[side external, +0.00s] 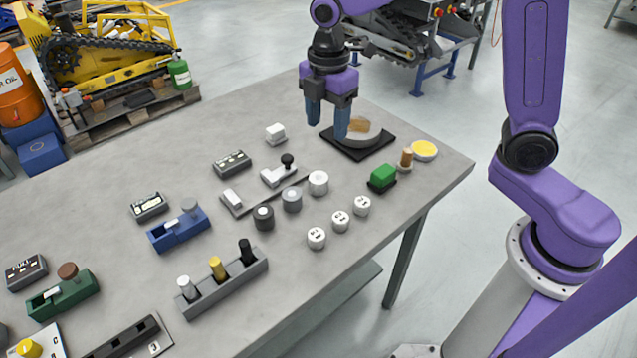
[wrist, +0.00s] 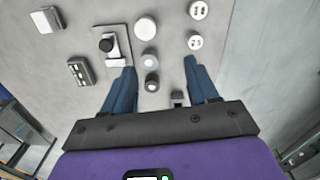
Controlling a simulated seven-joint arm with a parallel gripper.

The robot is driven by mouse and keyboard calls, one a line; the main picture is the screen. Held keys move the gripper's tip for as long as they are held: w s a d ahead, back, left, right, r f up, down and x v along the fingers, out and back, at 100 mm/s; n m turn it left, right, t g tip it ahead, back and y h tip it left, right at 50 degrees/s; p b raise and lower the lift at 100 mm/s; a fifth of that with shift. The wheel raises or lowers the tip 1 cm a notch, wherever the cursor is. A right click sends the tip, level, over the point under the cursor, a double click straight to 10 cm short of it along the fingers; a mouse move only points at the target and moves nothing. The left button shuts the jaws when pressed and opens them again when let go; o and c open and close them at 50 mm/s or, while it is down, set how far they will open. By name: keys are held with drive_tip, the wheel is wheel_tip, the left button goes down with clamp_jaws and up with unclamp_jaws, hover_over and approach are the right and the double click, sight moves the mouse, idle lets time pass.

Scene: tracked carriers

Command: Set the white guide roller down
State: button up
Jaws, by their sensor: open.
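A white roller (side external: 318,183), a short upright cylinder with a round top, stands on the grey table. It also shows in the wrist view (wrist: 145,28) as a white disc. My gripper (side external: 327,128) is open, its two blue fingers pointing down, with nothing seen between them. In the side view it appears behind the white roller and apart from it, by the black square plate (side external: 335,142). The fingers show at the bottom of the wrist view (wrist: 159,64). Whether the fingertips touch the plate cannot be told.
A grey roller (side external: 292,199) and a dark roller (side external: 263,217) stand in a row with the white one. Several small white marked cylinders (side external: 340,221) are nearer the table edge. A grey lever slide (side external: 280,175) and a green block (side external: 382,177) are close by.

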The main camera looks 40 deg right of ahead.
drive_tip(key=w, duration=0.3)
hover_over(319, 177)
drive_tip(key=shift+n, duration=0.4)
drive_tip(key=f, duration=1.2)
drive_tip(key=shift+s+a+f, duration=0.15)
drive_tip(key=shift+s+a, duration=0.05)
drive_tip(key=shift+s, duration=0.05)
drive_tip(key=shift+w+d+f, duration=0.1)
drive_tip(key=shift+f, duration=1.35)
drive_tip(key=shift+w+d+f, duration=0.1)
drive_tip(key=shift+f, duration=1.3)
drive_tip(key=shift+r, duration=0.1)
drive_tip(key=c, duration=1.1)
